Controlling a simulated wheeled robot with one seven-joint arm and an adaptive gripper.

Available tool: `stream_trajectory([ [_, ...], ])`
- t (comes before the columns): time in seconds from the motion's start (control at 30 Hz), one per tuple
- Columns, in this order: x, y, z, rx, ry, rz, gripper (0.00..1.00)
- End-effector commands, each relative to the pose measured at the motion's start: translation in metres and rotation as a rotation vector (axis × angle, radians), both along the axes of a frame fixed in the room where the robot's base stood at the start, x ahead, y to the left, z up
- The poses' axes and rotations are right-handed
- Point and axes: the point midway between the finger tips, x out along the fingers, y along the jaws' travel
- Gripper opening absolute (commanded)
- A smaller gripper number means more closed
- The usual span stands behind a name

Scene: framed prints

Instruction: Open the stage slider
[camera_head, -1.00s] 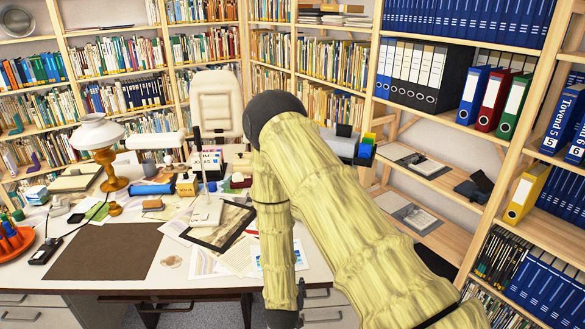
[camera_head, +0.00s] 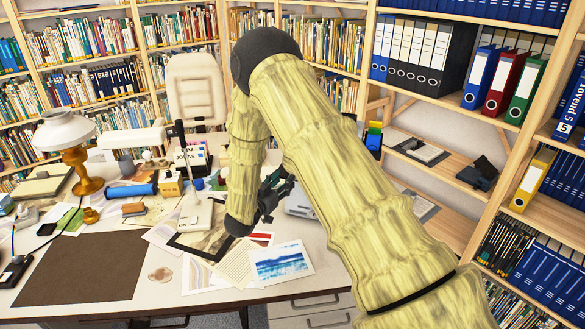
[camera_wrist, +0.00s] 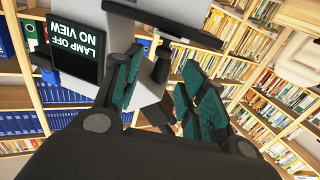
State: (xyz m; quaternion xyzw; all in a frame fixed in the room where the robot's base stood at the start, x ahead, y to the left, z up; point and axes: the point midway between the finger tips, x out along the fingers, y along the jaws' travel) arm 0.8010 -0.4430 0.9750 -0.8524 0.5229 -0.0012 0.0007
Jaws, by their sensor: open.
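In the wrist view, a grey machine (camera_wrist: 80,65) shows upside down beyond my gripper (camera_wrist: 163,88). A black panel (camera_wrist: 75,50) on it reads "LAMP OFF NO VIEW". A black bar (camera_wrist: 180,27) with a short post (camera_wrist: 162,65) stands out from it; I cannot tell whether this is the stage slider. My gripper's teal-padded fingers are apart, with the post seen between them; I cannot tell if they touch it. In the head view, my gripper (camera_head: 275,196) is beside a grey device (camera_head: 299,204) at the desk's right side, partly hidden by my arm.
The desk (camera_head: 160,245) holds a brown mat (camera_head: 85,267), a lamp (camera_head: 68,135), papers and prints (camera_head: 279,264). A chair (camera_head: 197,88) stands behind. Wooden shelves with binders (camera_head: 415,55) close off the right side.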

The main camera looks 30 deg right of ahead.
Motion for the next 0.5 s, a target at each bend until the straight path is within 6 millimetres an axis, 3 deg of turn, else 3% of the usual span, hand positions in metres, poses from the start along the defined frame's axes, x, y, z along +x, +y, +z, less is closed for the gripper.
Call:
stream_trajectory([
  [0.5, 0.037, -0.069, -0.002, 0.001, 0.005, -0.001, 0.41],
])
